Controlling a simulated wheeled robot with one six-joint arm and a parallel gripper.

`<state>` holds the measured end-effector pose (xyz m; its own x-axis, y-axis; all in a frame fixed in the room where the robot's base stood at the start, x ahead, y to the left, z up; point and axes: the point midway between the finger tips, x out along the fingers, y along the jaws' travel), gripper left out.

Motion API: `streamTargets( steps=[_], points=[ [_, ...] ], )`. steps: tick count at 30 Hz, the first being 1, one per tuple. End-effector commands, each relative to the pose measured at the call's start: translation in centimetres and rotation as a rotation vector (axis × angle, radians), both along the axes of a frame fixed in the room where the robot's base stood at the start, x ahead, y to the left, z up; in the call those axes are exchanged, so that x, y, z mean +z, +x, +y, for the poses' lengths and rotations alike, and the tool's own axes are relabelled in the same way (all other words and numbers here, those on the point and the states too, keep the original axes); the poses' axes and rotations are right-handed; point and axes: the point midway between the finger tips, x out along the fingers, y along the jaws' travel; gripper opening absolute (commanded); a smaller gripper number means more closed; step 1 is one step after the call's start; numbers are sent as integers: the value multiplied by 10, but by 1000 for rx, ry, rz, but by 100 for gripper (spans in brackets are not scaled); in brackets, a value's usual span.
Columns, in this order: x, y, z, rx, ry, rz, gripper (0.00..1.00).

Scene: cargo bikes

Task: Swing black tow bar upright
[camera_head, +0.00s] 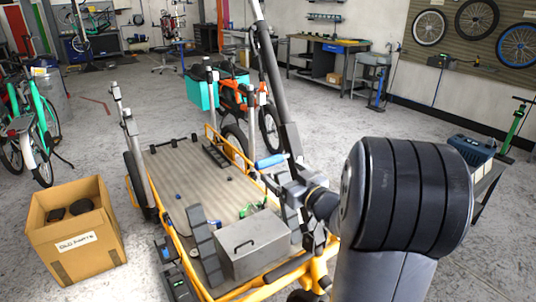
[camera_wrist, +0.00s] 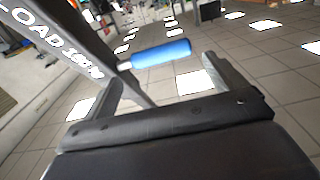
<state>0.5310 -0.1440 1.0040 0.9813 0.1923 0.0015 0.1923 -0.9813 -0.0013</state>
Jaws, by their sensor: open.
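The black tow bar (camera_head: 272,75) leans steeply at the front right of the yellow-framed cargo bed (camera_head: 165,155). In the wrist view the bar (camera_wrist: 60,42) crosses the left side with white load lettering. A blue grip (camera_head: 270,161) sticks out to the left by its lower part. The blue grip also shows in the wrist view (camera_wrist: 162,53), just beyond the fingertips. My gripper (camera_head: 285,178) is open and empty. In the wrist view its fingers (camera_wrist: 163,72) stand apart with the grip across the gap; I cannot tell whether they touch it.
A grey metal box (camera_head: 252,250) sits on the bed close below my gripper. A cardboard box (camera_head: 75,235) stands on the floor at left. Bikes (camera_head: 35,120) stand at far left. A workbench (camera_head: 325,62) is at the back. The floor behind the bed is mostly clear.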

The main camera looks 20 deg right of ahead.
Motion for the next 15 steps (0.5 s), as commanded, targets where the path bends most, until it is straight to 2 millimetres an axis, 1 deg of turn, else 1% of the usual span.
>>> streamTargets(
  steps=[9, 12, 15],
  points=[
    [0, 59, 13, 3, -1, 1, 91],
    [-1, 74, 16, 3, -1, 1, 91],
    [-1, 85, 17, 0, 0, 1, 91]
  ],
)
